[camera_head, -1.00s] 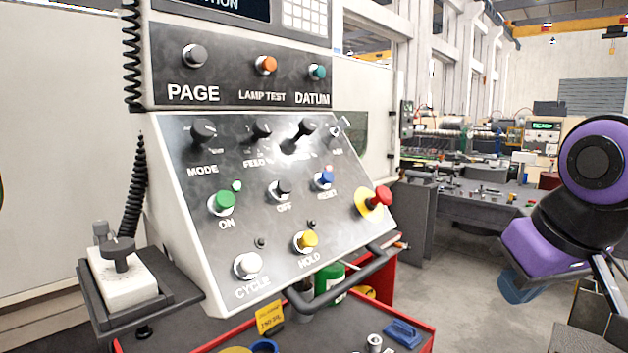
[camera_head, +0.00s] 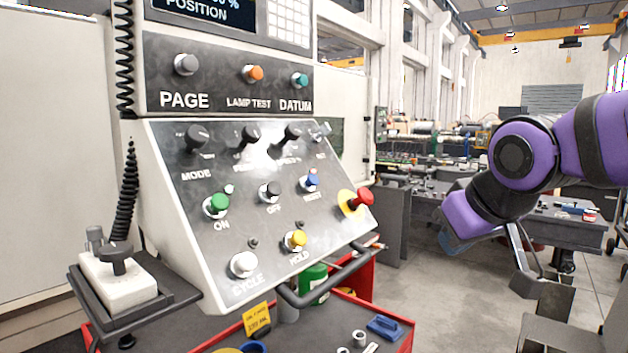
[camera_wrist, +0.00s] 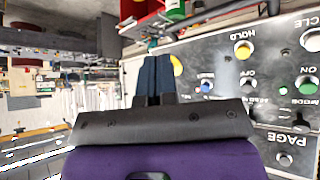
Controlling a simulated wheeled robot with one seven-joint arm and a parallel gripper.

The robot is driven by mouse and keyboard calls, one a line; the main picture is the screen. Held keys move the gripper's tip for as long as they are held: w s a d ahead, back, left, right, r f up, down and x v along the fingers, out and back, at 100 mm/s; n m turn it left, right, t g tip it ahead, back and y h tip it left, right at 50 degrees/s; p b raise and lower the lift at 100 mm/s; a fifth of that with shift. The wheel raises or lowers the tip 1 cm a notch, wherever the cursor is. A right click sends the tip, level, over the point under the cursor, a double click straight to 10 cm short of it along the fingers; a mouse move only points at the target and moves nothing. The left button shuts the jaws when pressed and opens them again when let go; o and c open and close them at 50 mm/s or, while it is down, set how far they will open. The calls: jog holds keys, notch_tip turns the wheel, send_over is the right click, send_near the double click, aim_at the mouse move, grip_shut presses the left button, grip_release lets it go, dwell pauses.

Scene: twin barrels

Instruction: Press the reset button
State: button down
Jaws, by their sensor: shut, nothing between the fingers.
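The blue reset button (camera_head: 312,181) sits on the sloped grey control panel (camera_head: 215,240), right of the black OFF button and above left of the red emergency stop. In the wrist view the panel appears upside down, and the blue reset button (camera_wrist: 206,87) shows just right of the finger tips. My gripper (camera_wrist: 156,60) is shut and empty, its dark fingers together. The fingers stand apart from the button in the picture; the exact gap cannot be told. In the head view my purple arm is at the right, and the fingers are not clear there.
Near the reset button are the OFF button (camera_head: 270,191), yellow HOLD button (camera_head: 295,240) and red emergency stop (camera_head: 360,199). A dark handrail (camera_head: 335,280) runs along the panel's lower edge. A red cart (camera_head: 365,310) stands below.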

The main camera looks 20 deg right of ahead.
aim_at(311, 181)
jog(key=w+a+r+n+t+y, duration=0.2)
jog(key=w+r+n+t, duration=0.1)
jog(key=w, duration=0.5)
jog(key=w+a+r+n+t+y, duration=0.2)
jog(key=w+r+n+t+y, duration=0.1)
jog(key=w, duration=0.6)
jog(key=w+a+r+n+t+y, duration=0.2)
jog(key=w+r+n+t+y, duration=0.1)
jog(key=w, duration=0.6)
jog(key=shift+r+n+t, duration=0.3)
jog(key=shift+r+n, duration=0.3)
jog(key=shift+r, duration=0.3)
jog(key=w+a+f, duration=0.4)
jog(key=w+f, duration=0.1)
jog(key=shift+w+f, duration=0.2)
jog(key=shift+w, duration=0.1)
jog(key=shift+a+f, duration=0.1)
jog(key=shift+a, duration=0.05)
dwell(0.3)
jog(key=shift+w+a+f, duration=0.1)
jog(key=shift+w+f, duration=0.05)
jog(key=shift+w, duration=0.1)
